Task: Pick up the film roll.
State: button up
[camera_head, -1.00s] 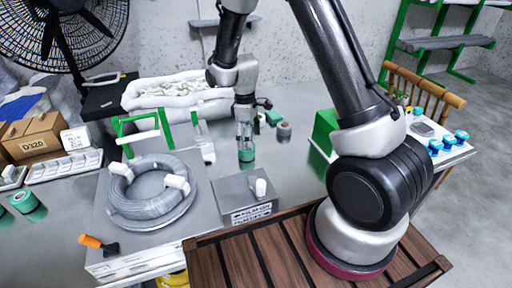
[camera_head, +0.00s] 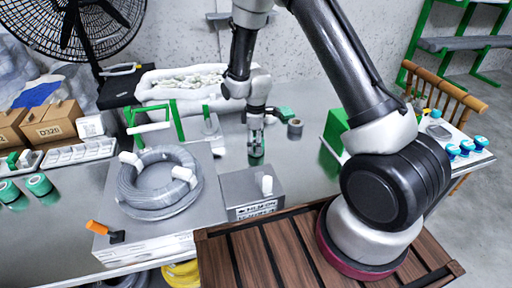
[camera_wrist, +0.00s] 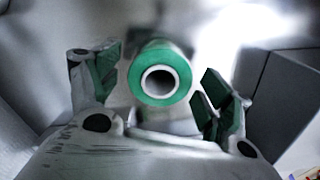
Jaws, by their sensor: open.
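The film roll is a green ring with a white core. In the wrist view the film roll (camera_wrist: 134,84) shows end-on, ahead of and between the two fingers. My gripper (camera_wrist: 160,90) is open, with a finger on each side and visible gaps to the roll. In the head view my gripper (camera_head: 256,140) points down over the table behind the grey metal box. The roll (camera_head: 256,160) shows as a small green patch just under the fingertips, partly hidden by them.
A grey metal box (camera_head: 237,187) stands close in front of the gripper. A coil of grey cable (camera_head: 130,195) lies to the left. A green block (camera_head: 285,113) and a dark spool (camera_head: 295,128) stand to the right and behind. Two other green rolls (camera_head: 39,184) lie far left.

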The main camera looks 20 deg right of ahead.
jog(key=shift+f, duration=0.5)
